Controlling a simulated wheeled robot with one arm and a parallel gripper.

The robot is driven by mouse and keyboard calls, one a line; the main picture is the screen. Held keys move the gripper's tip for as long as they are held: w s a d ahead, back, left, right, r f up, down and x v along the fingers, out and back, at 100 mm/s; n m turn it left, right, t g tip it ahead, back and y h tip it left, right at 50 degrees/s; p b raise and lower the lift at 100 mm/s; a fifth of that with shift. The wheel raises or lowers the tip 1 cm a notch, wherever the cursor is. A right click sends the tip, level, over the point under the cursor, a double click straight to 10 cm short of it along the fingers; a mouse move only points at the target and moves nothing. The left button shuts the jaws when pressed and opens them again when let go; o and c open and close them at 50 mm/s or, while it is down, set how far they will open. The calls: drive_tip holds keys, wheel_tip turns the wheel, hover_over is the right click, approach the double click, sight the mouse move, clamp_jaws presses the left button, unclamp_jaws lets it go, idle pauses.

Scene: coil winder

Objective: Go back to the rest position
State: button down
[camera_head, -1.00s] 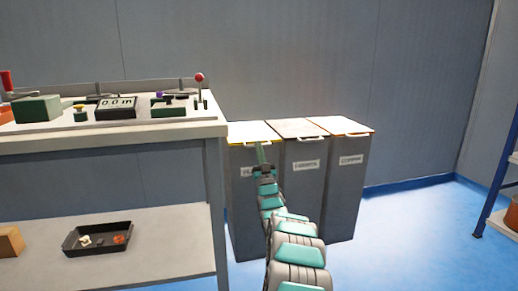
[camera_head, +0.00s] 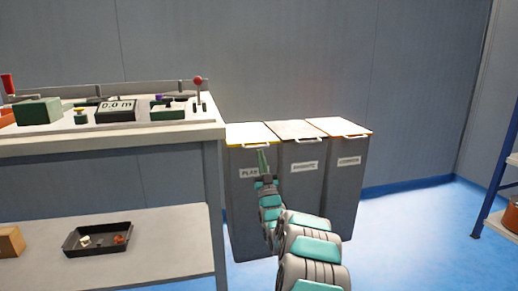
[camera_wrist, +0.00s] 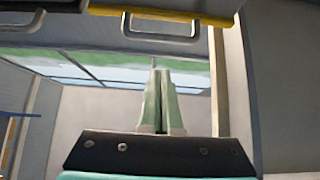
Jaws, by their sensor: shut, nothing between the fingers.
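My gripper (camera_head: 262,160) is in front of the left bin, just below its lid handle in the head view. In the wrist view my gripper (camera_wrist: 161,75) has its two green fingers together, with nothing between them. The left bin (camera_head: 245,215) is grey with a yellow-edged lid and a label that seems to begin "PLA". Its lid is closed. In the wrist view, a metal handle (camera_wrist: 157,38) and a yellow edge (camera_wrist: 200,15) lie above and beyond the fingers, apart from them.
Two more closed grey bins, a middle one (camera_head: 299,205) and a right one (camera_head: 345,195), stand alongside. The workbench (camera_head: 120,141) with a meter (camera_head: 117,110) is at left, with a black tray (camera_head: 97,253) on its lower shelf. Blue floor (camera_head: 400,235) is clear at right. A shelf rack (camera_head: 495,180) stands far right.

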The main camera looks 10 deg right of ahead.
drive_tip(key=s+a+g+y+p, duration=0.1)
drive_tip(key=s+a+g+p, duration=0.4)
drive_tip(key=s+a+g, duration=0.35)
drive_tip(key=s+f+g+p, duration=0.1)
drive_tip(key=s+g, duration=0.5)
drive_tip(key=s, duration=1.4)
drive_tip(key=s+g+p, duration=0.3)
drive_tip(key=s+g, duration=0.4)
drive_tip(key=s, duration=1.3)
drive_tip(key=s+f+g+h+p, duration=0.1)
drive_tip(key=s+g, duration=0.6)
drive_tip(key=s, duration=1.3)
drive_tip(key=shift+a+f+p, duration=0.35)
drive_tip(key=shift+a+p, duration=0.1)
drive_tip(key=shift+p, duration=0.05)
